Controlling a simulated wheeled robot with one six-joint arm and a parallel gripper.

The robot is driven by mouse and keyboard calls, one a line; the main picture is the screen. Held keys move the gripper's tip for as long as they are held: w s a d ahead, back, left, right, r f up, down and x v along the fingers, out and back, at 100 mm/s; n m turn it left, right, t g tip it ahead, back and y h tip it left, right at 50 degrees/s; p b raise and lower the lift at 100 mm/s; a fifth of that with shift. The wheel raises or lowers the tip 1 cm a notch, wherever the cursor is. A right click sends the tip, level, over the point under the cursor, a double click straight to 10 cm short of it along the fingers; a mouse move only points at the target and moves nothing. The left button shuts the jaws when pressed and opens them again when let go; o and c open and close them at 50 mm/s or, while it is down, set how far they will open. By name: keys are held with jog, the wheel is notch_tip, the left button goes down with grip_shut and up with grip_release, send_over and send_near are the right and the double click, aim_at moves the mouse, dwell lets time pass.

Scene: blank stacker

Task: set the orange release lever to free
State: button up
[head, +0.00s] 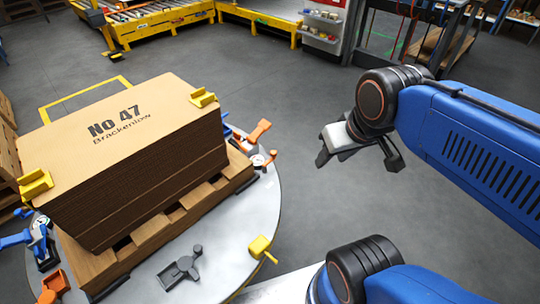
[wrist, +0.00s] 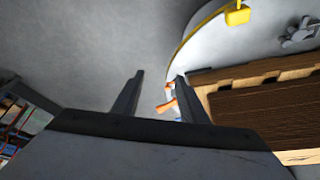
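An orange lever (head: 257,132) stands at the right rim of the round grey table, beside the stack, with its handle angled up to the right. In the wrist view an orange handle (wrist: 168,106) shows low beside the right finger, partly hidden by it; I cannot tell for sure that it is the same lever. A second orange part (head: 54,284) sits at the table's lower left. My gripper (head: 358,163) is open and empty, over the floor to the right of the table and apart from the lever. Its spread fingers show in the wrist view (wrist: 160,77). The lever's setting marks are not readable.
A cardboard stack (head: 155,110) with yellow corner clips stands on a wooden pallet (head: 210,200) on the round table (head: 215,265). A small dial (head: 258,161), a grey clamp (head: 181,269) and a yellow handle (head: 261,247) line the rim. Open floor lies beyond.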

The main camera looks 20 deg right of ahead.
jog(key=shift+w+r, duration=0.1)
jog(key=shift+w, duration=0.15)
jog(key=c, duration=0.5)
jog(key=shift+w+a+r, duration=0.1)
jog(key=shift+w+r, duration=0.05)
jog(key=shift+w, duration=0.2)
grip_shut()
jog(key=w+a+n+g, duration=0.2)
jog(key=w, duration=0.7)
jog(key=w+a+n+g, duration=0.2)
jog(key=w, duration=0.7)
jog(key=w+a+f+n+g, duration=0.1)
jog(key=w+a+f, duration=0.1)
jog(key=w, duration=0.3)
jog(key=w+a+f+n+g+h, duration=0.1)
jog(key=w+a+f, duration=0.2)
jog(key=w+f, duration=0.2)
jog(key=w+a+f+n+g, duration=0.1)
jog(key=w+a+f, duration=0.1)
jog(key=w+f, duration=0.2)
jog(key=shift+w+a+n+h, duration=0.3)
jog(key=shift+w+n+h, duration=0.1)
jog(key=shift+w, duration=0.45)
jog(key=shift+f, duration=0.1)
